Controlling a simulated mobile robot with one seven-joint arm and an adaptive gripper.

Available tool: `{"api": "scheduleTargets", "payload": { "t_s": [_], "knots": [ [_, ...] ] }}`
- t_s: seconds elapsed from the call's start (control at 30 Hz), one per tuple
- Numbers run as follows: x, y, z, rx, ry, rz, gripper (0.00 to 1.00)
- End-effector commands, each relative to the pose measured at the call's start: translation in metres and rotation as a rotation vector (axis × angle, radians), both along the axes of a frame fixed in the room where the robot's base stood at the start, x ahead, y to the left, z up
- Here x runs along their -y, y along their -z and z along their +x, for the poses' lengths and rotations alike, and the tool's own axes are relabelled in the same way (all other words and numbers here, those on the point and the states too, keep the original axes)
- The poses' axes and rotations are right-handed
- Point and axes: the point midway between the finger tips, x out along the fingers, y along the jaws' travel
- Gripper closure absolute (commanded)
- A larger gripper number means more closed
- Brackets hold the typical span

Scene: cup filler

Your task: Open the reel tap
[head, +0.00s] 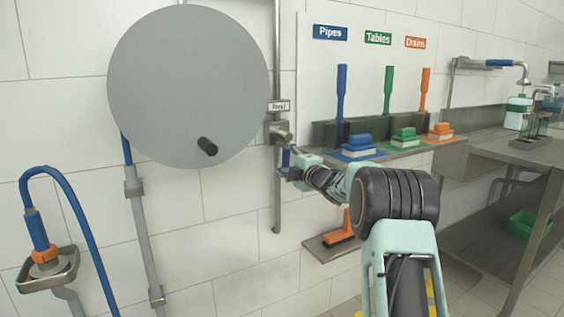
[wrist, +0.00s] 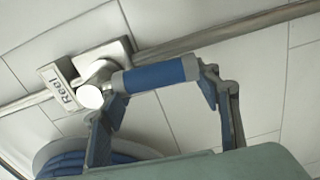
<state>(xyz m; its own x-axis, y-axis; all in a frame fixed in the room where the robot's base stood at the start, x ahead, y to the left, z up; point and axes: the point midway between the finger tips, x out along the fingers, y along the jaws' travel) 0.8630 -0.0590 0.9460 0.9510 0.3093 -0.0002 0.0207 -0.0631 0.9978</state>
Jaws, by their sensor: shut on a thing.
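The reel tap (head: 277,130) sits on a vertical steel wall pipe, below a small label reading "Reel", to the right of the big grey reel disc (head: 188,88). In the wrist view the tap body (wrist: 97,72) has a round bright end and a blue lever handle (wrist: 165,74), lying roughly along the pipe. My gripper (head: 288,168) is at the tap, just below its body. In the wrist view my gripper (wrist: 160,78) has one finger at each end of the blue handle, shut on it. The head view partly hides the handle behind the gripper.
A blue hose nozzle (head: 37,230) rests in a holder at the left. A shelf with blue, green and orange brushes (head: 405,136) is right of the tap. A steel bench (head: 500,150) stands at the right.

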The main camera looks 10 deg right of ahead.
Motion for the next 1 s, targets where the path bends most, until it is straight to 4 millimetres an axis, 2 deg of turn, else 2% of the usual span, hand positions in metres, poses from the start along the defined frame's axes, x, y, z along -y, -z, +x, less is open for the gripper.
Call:
{"api": "scheduleTargets", "payload": {
  "t_s": [0.27, 0.3, 0.43, 0.8, 1.0],
  "knots": [
    [-0.001, -0.003, 0.0, 0.004, -0.001, 0.001, 0.87],
    [-0.001, -0.003, 0.0, 0.004, -0.001, 0.001, 0.41],
    [-0.001, -0.002, 0.0, 0.003, -0.001, 0.001, 0.27],
    [0.001, -0.001, -0.002, 0.001, 0.0, 0.001, 0.25],
    [0.007, -0.002, -0.019, 0.0, 0.002, 0.002, 0.25]
  ]
}}
